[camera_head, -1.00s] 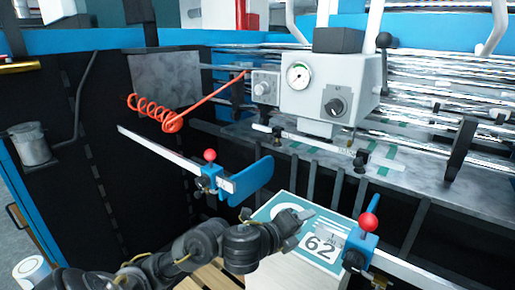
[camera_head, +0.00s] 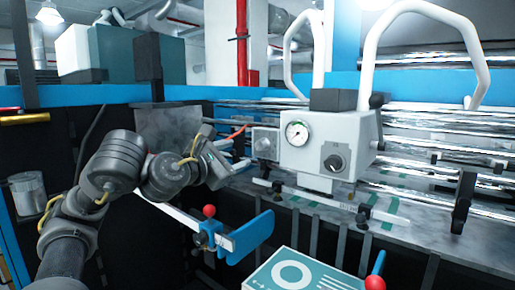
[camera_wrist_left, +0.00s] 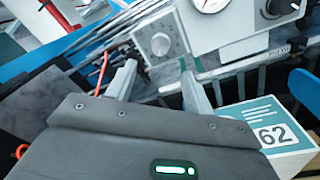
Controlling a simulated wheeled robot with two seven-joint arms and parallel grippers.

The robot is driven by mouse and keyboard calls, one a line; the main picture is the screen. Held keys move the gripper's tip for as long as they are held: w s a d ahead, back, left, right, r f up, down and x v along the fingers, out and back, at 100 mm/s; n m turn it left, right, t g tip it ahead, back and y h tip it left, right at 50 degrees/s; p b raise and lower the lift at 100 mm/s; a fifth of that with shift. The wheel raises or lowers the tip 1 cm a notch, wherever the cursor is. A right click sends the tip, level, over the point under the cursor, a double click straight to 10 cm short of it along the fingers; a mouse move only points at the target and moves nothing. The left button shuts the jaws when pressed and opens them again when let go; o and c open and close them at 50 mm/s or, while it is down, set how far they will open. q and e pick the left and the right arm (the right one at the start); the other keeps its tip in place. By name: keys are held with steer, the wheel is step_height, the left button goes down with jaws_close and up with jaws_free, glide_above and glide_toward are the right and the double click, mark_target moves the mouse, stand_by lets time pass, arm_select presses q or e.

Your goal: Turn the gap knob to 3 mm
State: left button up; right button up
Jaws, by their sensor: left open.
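A grey control box (camera_head: 325,143) carries a black knob (camera_head: 335,163) on its front, below a round gauge (camera_head: 297,133). A smaller box at its left bears a pale round knob (camera_head: 264,144). My left gripper (camera_head: 236,153) is open and empty, just left of the smaller box. In the left wrist view its fingers (camera_wrist_left: 158,68) stand apart below the pale knob, not touching it. My right gripper is out of view.
Shiny rollers (camera_head: 435,125) run behind the control box. A printed stack (camera_head: 300,272) is at the bottom.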

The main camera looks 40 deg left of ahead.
mark_target(259, 145)
arm_select(q)
steer(key=w, duration=0.7)
steer(key=w+a+b, duration=0.1)
steer(key=w, duration=0.2)
steer(key=shift+w, duration=0.35)
steer(key=shift+c, duration=0.4)
steer(key=c, duration=0.9)
